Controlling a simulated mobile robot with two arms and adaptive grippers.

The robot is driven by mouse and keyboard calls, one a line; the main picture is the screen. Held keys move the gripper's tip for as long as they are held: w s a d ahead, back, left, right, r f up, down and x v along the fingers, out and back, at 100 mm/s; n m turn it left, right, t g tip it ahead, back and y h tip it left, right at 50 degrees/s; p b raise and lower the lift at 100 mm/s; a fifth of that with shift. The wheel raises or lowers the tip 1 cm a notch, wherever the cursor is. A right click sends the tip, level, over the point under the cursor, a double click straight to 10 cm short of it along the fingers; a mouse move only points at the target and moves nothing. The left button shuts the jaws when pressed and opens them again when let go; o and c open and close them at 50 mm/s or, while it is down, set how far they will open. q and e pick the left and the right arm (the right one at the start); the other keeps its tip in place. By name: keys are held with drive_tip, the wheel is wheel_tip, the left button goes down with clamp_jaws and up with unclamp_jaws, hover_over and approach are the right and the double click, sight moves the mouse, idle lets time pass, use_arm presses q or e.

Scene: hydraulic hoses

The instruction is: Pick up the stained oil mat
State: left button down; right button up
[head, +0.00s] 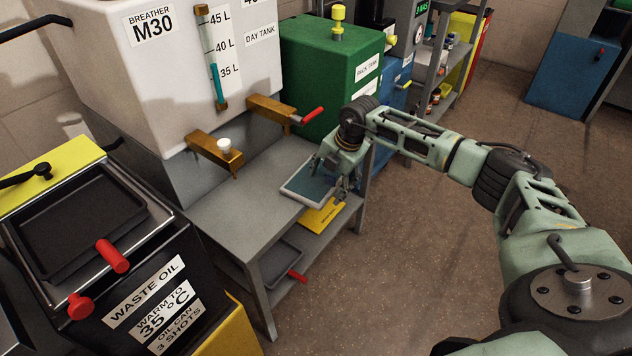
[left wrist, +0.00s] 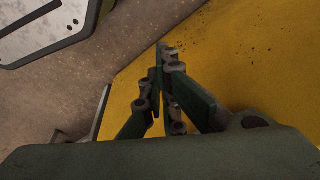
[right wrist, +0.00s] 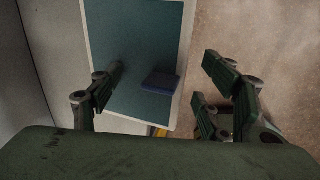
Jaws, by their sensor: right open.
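A teal mat-like sheet with a pale border (head: 306,187) lies at the right end of the grey bench in the head view. I take it for the oil mat; I cannot make out stains on it. It also fills the middle of the right wrist view (right wrist: 137,45). My right gripper (head: 341,190) is open over its right edge; its fingers (right wrist: 162,75) are apart, with nothing between them that I can see held. A small dark blue block (right wrist: 161,82) shows against the sheet. My left gripper (left wrist: 160,65) is shut and shows nothing held, in front of a yellow surface.
A yellow item (head: 322,216) lies below the bench top, and a dark tray (head: 283,262) is on the lower shelf. The white day tank (head: 180,90) with brass taps overhangs the bench. The waste oil unit (head: 150,290) stands at left. Floor at right is open.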

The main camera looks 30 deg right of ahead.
drive_tip(key=shift+c, duration=0.2)
drive_tip(key=shift+s, duration=0.1)
drive_tip(key=c, duration=1.5)
drive_tip(key=shift+r, duration=0.1)
